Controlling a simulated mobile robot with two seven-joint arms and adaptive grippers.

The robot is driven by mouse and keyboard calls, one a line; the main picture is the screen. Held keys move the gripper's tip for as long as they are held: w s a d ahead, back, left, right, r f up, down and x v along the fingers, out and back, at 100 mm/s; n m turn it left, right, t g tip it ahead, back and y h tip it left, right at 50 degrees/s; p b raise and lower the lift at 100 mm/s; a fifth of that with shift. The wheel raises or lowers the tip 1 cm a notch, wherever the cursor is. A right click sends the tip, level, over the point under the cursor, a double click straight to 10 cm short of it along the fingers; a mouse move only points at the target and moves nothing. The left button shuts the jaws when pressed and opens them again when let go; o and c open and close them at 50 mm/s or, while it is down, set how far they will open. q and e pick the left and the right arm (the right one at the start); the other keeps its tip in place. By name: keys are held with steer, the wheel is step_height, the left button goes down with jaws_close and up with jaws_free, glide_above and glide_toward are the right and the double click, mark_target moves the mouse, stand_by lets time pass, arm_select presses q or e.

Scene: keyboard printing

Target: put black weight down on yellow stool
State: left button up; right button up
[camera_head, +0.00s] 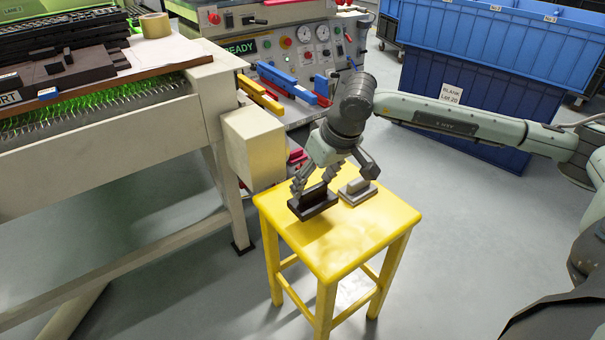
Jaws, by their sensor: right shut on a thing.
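The yellow stool (343,249) stands on the floor in the middle of the view. The black weight (314,204), a dark block with a raised grip, is at the left part of the stool's seat. It is upright and looks to be on or just above the seat; I cannot tell whether it touches. My right gripper (328,188) reaches in from the right, pointing down, and is shut on the black weight. A grey weight (358,192) of similar shape rests on the seat just right of the black one. My left gripper is not in view.
A beige machine frame (205,100) with a bristled bed stands at the left, its leg close to the stool. A control panel (290,45) with gauges stands behind. Blue crates (480,60) are at the back right. The seat's front part is bare.

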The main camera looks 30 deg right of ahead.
mark_target(316, 190)
step_height(316, 190, down, 4)
steer(key=shift+w+r, duration=0.1)
steer(key=shift+r, duration=0.15)
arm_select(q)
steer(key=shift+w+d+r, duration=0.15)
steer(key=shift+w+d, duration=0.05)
arm_select(e)
steer(key=shift+f, duration=0.1)
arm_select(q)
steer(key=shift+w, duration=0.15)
arm_select(e)
steer(key=o, duration=1.8)
steer(key=shift+f, duration=0.15)
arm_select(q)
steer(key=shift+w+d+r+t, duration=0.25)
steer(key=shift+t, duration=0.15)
arm_select(e)
steer(key=shift+o, duration=0.2)
